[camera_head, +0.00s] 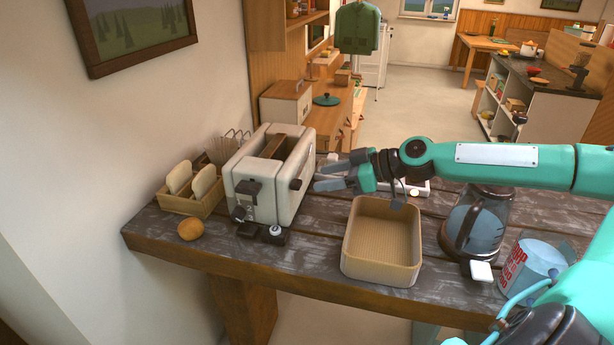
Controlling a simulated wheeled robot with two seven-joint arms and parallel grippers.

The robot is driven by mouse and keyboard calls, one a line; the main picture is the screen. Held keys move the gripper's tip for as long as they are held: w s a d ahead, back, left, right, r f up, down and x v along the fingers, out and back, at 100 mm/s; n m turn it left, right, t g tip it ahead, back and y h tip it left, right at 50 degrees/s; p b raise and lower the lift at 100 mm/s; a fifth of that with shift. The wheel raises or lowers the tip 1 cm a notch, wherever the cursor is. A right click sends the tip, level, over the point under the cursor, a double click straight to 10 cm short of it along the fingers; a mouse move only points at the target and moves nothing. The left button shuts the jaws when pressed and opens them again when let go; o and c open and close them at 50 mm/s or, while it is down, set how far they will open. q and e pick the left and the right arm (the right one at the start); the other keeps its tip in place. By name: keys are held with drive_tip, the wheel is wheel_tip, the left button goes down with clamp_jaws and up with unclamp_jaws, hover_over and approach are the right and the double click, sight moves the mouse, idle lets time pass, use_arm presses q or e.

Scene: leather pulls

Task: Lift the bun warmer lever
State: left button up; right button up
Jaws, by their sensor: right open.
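The bun warmer (275,180), a cream toaster-like box with a long top slot, stands on the dark wooden table. A dark lever-like block (248,187) sticks out of its front face. A smaller dark knob (295,184) sits on its right side. I cannot tell for certain which is the lever. My right gripper (320,178) is open and empty, just right of the warmer. Its fingers point left toward the side knob, with a small gap visible. My left gripper is out of view.
A beige ribbed basket (382,279) stands right of the warmer, below my right arm. A glass jug (474,227) and a red-lettered container (533,268) are farther right. A bread rack (190,205) and a bun (191,230) are on the left.

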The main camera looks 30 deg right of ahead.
sight(301, 183)
drive_tip(key=shift+r+p+x, duration=0.1)
drive_tip(key=shift+p+x, duration=0.75)
drive_tip(key=shift+p, duration=0.1)
drive_tip(key=shift+r+p+x, duration=0.15)
drive_tip(key=shift+p+x, duration=1.3)
drive_tip(key=shift+x, duration=0.6)
drive_tip(key=shift+f, duration=0.15)
drive_tip(key=shift+c, duration=0.4)
clamp_jaws()
